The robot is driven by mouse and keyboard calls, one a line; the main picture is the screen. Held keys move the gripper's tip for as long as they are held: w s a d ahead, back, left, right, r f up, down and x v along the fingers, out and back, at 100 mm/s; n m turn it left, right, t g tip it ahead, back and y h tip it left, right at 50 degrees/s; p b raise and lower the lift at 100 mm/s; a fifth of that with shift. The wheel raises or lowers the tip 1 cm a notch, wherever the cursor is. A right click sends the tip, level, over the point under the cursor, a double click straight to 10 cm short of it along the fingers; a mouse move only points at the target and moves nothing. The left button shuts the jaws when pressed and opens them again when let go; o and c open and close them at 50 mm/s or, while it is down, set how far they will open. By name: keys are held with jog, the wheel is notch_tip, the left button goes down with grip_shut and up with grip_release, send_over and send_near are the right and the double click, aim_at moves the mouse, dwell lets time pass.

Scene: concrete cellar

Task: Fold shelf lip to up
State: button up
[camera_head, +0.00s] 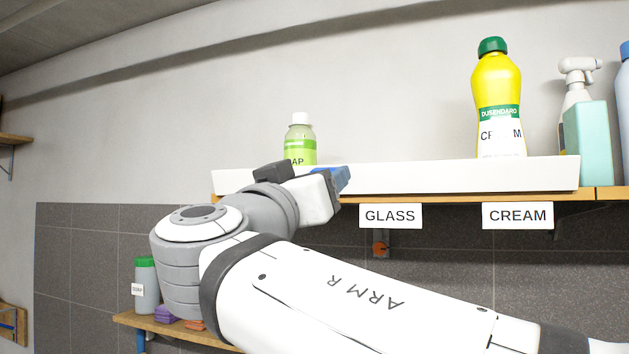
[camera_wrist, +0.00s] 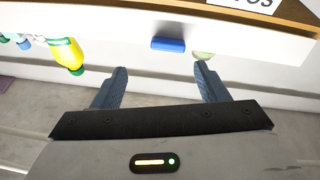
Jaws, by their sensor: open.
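The shelf lip (camera_head: 450,176) is a long white strip along the shelf's front edge. It stands up and hides the bottoms of the bottles behind it. In the wrist view, which is upside down, the lip (camera_wrist: 125,22) carries a blue block (camera_wrist: 168,44) near its edge. My gripper (camera_wrist: 161,67) is open and empty, its two dark fingers pointing toward the lip, one on each side of the blue block and apart from it. In the head view my wrist covers part of the lip's left half, and I cannot tell whether the blue piece there is a finger or the block.
Behind the lip stand a green soap bottle (camera_head: 301,140) and a yellow CREAM bottle (camera_head: 497,100). A spray bottle (camera_head: 577,85) and a teal box (camera_head: 588,142) stand at the right. A lower shelf (camera_head: 170,322) holds a grey bottle (camera_head: 146,284) and sponges.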

aim_at(368, 181)
jog(key=w+d+r+m+t+y+p, duration=0.1)
jog(key=w+r+p, duration=0.1)
jog(key=w+p, duration=0.2)
jog(key=w, duration=0.2)
jog(key=shift+w+d, duration=0.35)
jog(key=shift+c, duration=0.2)
jog(key=c, duration=0.9)
